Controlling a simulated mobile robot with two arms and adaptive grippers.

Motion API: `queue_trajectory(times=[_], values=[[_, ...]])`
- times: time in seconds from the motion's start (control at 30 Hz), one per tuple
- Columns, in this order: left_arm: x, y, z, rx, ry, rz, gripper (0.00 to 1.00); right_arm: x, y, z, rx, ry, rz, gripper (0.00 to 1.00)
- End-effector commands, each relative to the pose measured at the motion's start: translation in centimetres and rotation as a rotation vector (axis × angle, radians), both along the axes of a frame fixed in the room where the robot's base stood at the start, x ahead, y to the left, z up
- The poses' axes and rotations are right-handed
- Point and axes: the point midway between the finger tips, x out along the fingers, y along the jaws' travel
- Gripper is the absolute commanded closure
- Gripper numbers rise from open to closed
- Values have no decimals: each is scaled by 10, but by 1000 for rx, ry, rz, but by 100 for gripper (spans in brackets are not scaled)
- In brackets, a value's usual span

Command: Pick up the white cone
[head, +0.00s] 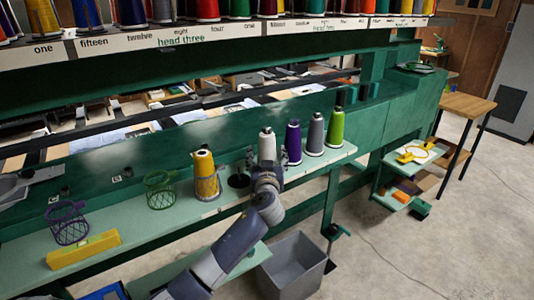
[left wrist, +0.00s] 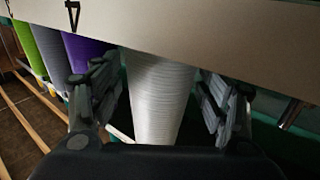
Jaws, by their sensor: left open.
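The white cone (head: 267,146) stands on the pale green shelf, left of the purple cone (head: 293,142). My left gripper (head: 266,172) is at the white cone from the front, and its wrist hides the cone's lower part in the head view. In the left wrist view the white cone (left wrist: 158,90) is between the two spread fingers of my left gripper (left wrist: 152,100). The gripper is open, with a finger on each side. I cannot tell whether either finger touches the cone. My right gripper is not in view.
A grey cone (head: 315,135) and a green cone (head: 336,127) stand right of the purple one. A yellow cone (head: 205,176) stands to the left. A grey bin (head: 293,265) is below the shelf (head: 140,216). A thread rack (head: 215,37) runs overhead.

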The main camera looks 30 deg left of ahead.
Motion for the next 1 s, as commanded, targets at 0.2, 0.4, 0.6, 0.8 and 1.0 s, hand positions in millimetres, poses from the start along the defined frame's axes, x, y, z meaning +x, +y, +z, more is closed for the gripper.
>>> queue_trajectory(times=[0.2,0.4,0.6,0.8,1.0], values=[[0,0,0,0,0,-1,40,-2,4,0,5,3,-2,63],[0,0,0,0,0,-1,82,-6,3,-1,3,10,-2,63],[0,0,0,0,-1,-1,83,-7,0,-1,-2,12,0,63],[0,-1,11,-2,-5,-2,83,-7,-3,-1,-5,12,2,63],[0,-1,50,-2,-9,-2,83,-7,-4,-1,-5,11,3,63]])
